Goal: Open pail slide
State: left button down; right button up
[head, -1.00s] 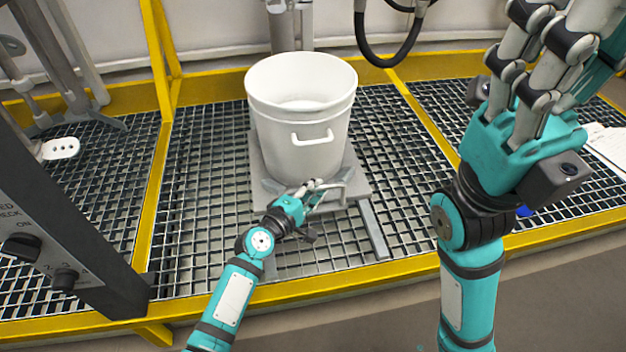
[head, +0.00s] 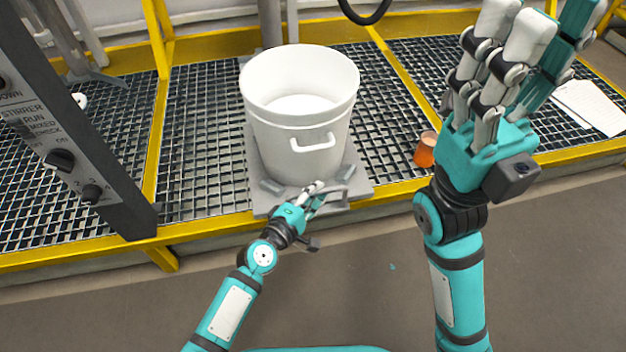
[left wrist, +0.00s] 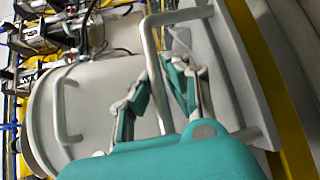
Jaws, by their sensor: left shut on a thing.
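The white pail (head: 300,120) stands upright on a grey slide plate (head: 362,180), whose front edge reaches out over the yellow platform edge. A metal bar handle (head: 348,196) is at the front of the slide. My left gripper (head: 325,194) is shut on this handle. In the left wrist view, its fingers (left wrist: 158,92) close around the slide handle (left wrist: 153,60), with the pail's side and its own handle (left wrist: 60,105) beyond. My right gripper (head: 537,38) is raised at the right, fingers spread and empty, away from the slide.
A grey control panel (head: 75,150) with knobs stands at the left. An orange container (head: 426,150) stands on the grating beside my right arm. Papers (head: 592,106) lie at the far right.

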pick_arm(q)
jog(key=shift+s+d+r, duration=0.1)
jog(key=shift+s+r, duration=0.15)
jog(key=shift+s, duration=0.15)
jog(key=c, duration=1.3)
grip_release()
jog(key=shift+s, duration=0.1)
jog(key=shift+c, duration=0.2)
jog(key=shift+f, duration=0.1)
jog(key=v, duration=1.2)
